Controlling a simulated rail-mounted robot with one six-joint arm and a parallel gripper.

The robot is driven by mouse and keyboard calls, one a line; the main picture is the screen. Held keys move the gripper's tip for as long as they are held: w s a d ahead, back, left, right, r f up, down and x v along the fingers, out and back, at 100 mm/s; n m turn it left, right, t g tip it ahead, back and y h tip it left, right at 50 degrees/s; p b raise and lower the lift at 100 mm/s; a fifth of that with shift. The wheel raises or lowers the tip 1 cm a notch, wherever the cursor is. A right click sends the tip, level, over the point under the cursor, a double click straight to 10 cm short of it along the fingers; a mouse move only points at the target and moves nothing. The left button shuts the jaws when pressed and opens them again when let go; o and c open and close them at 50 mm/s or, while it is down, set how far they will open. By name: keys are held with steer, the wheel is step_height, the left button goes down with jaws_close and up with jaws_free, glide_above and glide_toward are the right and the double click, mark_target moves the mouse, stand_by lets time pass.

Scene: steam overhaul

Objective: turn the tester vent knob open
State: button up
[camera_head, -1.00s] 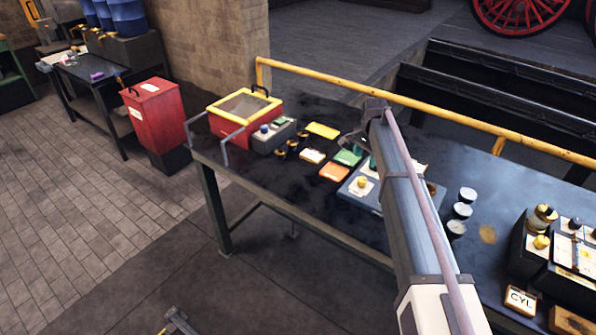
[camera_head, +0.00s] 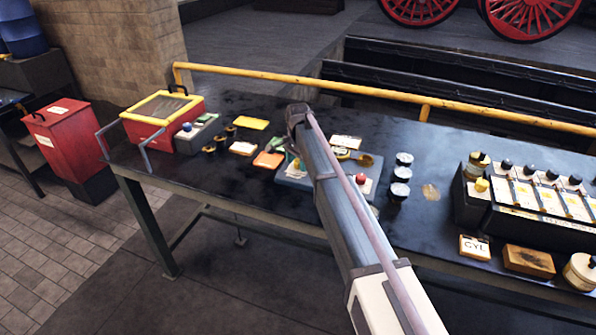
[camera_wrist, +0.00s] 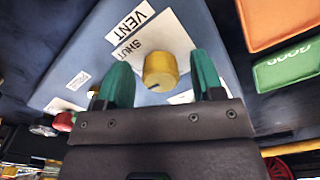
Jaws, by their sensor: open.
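The vent knob (camera_wrist: 160,70) is a yellow-gold round knob on the blue-grey tester panel (camera_wrist: 82,62). White labels reading VENT (camera_wrist: 130,20) and SHUT lie beside it in the wrist view. My gripper (camera_wrist: 163,78) is open, with one green fingertip on each side of the knob and a visible gap on both sides. In the head view the tester panel (camera_head: 290,180) lies on the bench, partly covered by my arm. I cannot make out my fingertips clearly there.
A red knob (camera_head: 361,178) sits on the panel's right part. Orange (camera_head: 268,160) and green (camera_wrist: 287,67) cards lie beside the panel. A yellow rail (camera_head: 380,98) runs along the bench's back edge.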

steer(key=shift+r, duration=0.1)
steer(key=c, duration=0.9)
steer(key=shift+n, duration=0.3)
steer(key=n, duration=0.3)
steer(key=shift+n, duration=0.3)
steer(key=n, duration=0.9)
steer(key=shift+d, duration=0.1)
steer(key=n, duration=0.4)
steer(key=shift+n, duration=0.3)
